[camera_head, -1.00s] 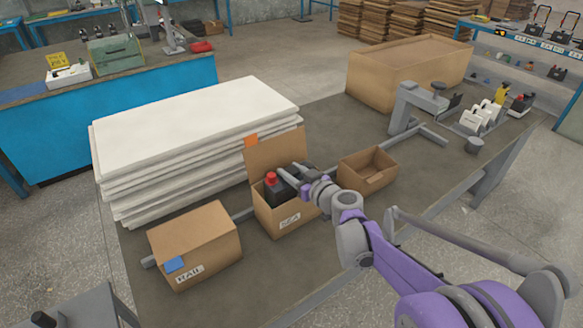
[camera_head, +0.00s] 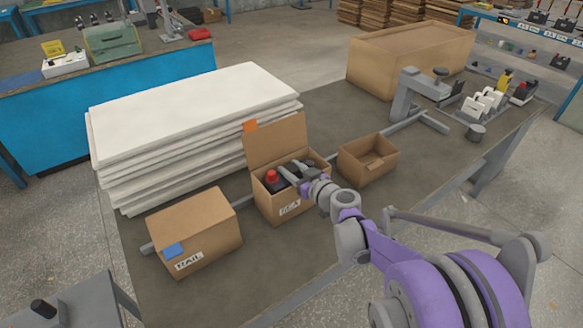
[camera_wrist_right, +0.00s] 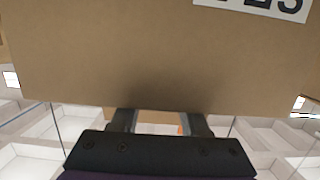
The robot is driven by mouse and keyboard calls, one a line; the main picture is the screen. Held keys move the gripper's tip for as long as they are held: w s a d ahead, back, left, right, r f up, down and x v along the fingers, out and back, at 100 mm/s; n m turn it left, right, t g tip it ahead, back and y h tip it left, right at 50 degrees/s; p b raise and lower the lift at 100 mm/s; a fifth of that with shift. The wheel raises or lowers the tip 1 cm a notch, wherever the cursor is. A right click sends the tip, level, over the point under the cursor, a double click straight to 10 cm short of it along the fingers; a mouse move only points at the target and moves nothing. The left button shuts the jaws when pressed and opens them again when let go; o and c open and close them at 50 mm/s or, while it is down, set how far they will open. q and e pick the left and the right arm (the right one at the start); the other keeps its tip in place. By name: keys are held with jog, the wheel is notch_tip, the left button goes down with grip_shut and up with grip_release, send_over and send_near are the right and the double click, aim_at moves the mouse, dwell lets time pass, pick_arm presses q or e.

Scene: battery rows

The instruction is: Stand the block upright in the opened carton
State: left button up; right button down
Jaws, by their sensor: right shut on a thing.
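The opened carton (camera_head: 283,212) stands on the grey bench with its flap raised at the back and a lettered label on its front. The block (camera_head: 275,184), dark with a red top, is inside the carton's opening, its lower part hidden by the front wall. It looks roughly upright. My right gripper (camera_head: 288,175) reaches in over the carton's right side and is shut on the block. In the right wrist view, the carton wall (camera_wrist_right: 150,60) fills the top, and the fingers (camera_wrist_right: 160,122) pass behind its edge; the block is hidden there. My left gripper is not in view.
A closed carton (camera_head: 195,235) with a blue patch stands left of the opened one. A small open box (camera_head: 368,160) is close on the right. White stacked sheets (camera_head: 190,120) lie behind. A large carton (camera_head: 410,60) stands farther back.

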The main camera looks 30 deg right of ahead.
jog(key=shift+f, duration=0.1)
jog(key=shift+c, duration=2)
grip_release()
jog(key=shift+s, duration=0.1)
